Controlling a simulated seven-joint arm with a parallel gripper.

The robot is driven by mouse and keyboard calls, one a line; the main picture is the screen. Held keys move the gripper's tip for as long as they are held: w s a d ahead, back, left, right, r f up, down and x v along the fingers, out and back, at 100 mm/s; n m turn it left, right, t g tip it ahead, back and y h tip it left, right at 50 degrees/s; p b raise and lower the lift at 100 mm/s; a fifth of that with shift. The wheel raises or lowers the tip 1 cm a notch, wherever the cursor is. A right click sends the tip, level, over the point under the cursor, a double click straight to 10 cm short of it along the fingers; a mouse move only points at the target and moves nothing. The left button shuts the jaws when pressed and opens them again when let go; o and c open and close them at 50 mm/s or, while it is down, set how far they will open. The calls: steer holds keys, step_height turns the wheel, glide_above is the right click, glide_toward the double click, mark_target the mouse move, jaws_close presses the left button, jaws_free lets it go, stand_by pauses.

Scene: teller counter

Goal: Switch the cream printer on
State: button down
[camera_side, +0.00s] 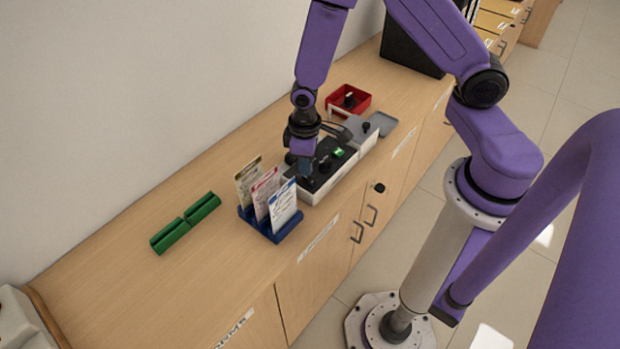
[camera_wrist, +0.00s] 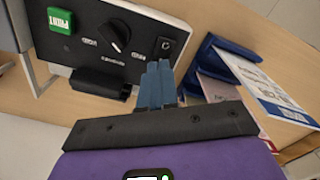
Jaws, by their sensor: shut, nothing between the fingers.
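The cream printer (camera_side: 341,176) stands on the counter with a black control panel on top. In the wrist view its cream edge (camera_wrist: 150,12) frames the panel, which carries a green PRINT button (camera_wrist: 61,20), a black round knob (camera_wrist: 114,36) and a small black switch (camera_wrist: 163,47) near one end. My gripper (camera_side: 304,172) is over the panel's near end, by the card rack. In the wrist view its blue-grey fingers (camera_wrist: 158,82) are shut and empty, with tips just below the switch. I cannot tell whether they touch the panel, nor which way the switch is set.
A blue rack (camera_side: 271,226) with three upright cards stands close beside the printer; it also shows in the wrist view (camera_wrist: 217,57). A grey device (camera_side: 359,131) and a red tray (camera_side: 348,97) lie beyond the printer. Green holders (camera_side: 186,222) lie left. The counter's left front is clear.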

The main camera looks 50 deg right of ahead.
mark_target(305, 177)
steer(key=shift+f, duration=0.9)
stand_by(0.7)
steer(key=shift+r, duration=3.5)
